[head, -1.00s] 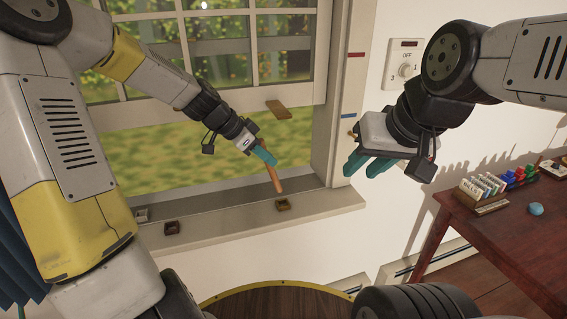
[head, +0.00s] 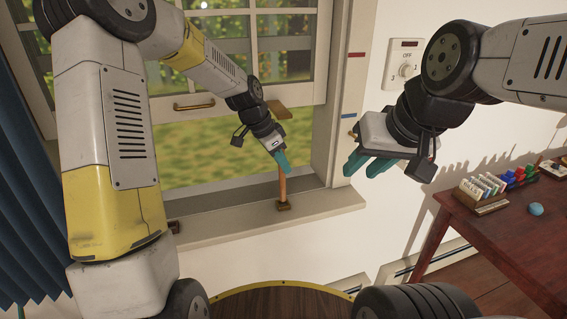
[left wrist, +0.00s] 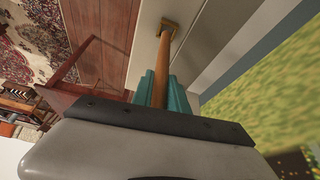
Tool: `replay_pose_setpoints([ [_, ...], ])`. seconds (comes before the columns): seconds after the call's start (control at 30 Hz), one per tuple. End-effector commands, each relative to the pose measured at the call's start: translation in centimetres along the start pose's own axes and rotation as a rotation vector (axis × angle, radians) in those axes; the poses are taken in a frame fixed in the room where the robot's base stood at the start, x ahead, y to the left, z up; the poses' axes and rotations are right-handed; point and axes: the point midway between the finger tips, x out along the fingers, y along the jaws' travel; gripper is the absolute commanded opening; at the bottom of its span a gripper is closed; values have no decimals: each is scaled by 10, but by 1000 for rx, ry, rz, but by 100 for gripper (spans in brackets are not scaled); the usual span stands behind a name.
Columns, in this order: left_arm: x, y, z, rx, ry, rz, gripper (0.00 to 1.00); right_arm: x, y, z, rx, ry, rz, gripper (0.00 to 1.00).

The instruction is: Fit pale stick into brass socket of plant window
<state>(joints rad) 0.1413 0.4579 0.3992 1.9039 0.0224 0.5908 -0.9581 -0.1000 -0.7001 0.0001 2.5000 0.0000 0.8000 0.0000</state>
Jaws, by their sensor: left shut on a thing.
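The stick (head: 282,186) looks orange-brown and stands nearly upright over the window sill. My left gripper (head: 281,161) is shut on its upper part. The stick's lower end meets the brass socket (head: 284,206) on the sill; I cannot tell how deep it sits. In the left wrist view the stick (left wrist: 161,66) runs from between the teal fingers (left wrist: 162,95) to the square brass socket (left wrist: 169,25). My right gripper (head: 367,164) is open and empty, right of the window frame.
Another dark socket (head: 174,227) on the sill is partly behind my left arm. A red-brown table (head: 500,235) with small items stands at right.

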Motion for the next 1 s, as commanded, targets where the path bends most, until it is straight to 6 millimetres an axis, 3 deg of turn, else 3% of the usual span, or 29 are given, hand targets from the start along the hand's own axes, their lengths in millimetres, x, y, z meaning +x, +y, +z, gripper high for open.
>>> replay_pose_setpoints([
  [0.07, 1, 0, -7, 5, -34, -4, 0, 0, 0, 0, 0, 0, 0, 31],
  [0.27, 25, 0, 7, -2, -34, -2, 0, 0, 0, 0, 0, 0, 0, 31],
  [0.67, 29, 0, 9, -2, -32, -2, 0, 0, 0, 0, 0, 0, 0, 31],
  [0.7, 29, 0, 9, -2, -32, -3, 25, 0, 0, 0, 0, 0, 0, 31],
  [0.8, 29, 0, 9, -2, -32, -3, 41, 0, 0, 0, 0, 0, 0, 31],
  [1.0, 28, 0, 9, -2, -32, -3, 41, 0, 0, 0, 0, 0, 0, 31],
])
